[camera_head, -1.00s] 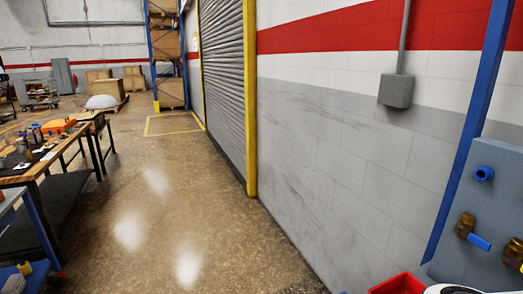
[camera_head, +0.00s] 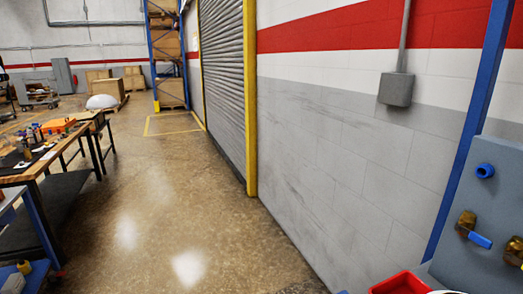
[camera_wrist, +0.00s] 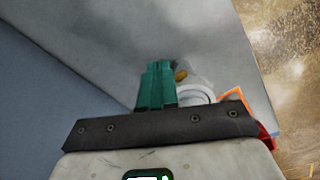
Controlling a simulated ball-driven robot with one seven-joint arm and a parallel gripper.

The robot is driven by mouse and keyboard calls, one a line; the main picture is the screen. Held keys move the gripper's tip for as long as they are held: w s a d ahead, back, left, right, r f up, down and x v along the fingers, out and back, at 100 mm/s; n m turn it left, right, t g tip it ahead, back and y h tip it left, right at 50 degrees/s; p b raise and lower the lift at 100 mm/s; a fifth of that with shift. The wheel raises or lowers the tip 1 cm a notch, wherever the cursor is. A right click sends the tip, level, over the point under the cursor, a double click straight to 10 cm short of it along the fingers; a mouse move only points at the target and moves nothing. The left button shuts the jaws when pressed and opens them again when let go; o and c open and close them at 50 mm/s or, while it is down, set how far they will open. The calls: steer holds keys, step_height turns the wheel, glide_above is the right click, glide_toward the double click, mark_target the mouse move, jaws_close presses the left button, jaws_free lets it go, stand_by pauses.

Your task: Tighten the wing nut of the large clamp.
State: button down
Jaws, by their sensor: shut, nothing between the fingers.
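In the wrist view my gripper (camera_wrist: 157,68) has green fingers pressed together, with nothing between them. Just right of and partly behind the fingers is a pale round fitting (camera_wrist: 194,93) with a small brass-coloured piece (camera_wrist: 181,75). The fingers hide part of it. I cannot tell whether this is the large clamp and its wing nut, or whether the fingers touch it. No clamp is recognisable in the head view, and my gripper is not seen there.
A grey panel (camera_head: 480,205) with brass valves (camera_head: 466,222) stands at the right. A red bin (camera_head: 400,284) is at the bottom. Cluttered workbenches (camera_head: 30,172) line the left, with clear floor (camera_head: 180,215) between. An orange frame-like part (camera_wrist: 235,95) is right of the fitting.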

steer(key=shift+f, duration=0.15)
step_height(320, 180, up, 8)
steer(key=p, duration=0.8)
stand_by(0.3)
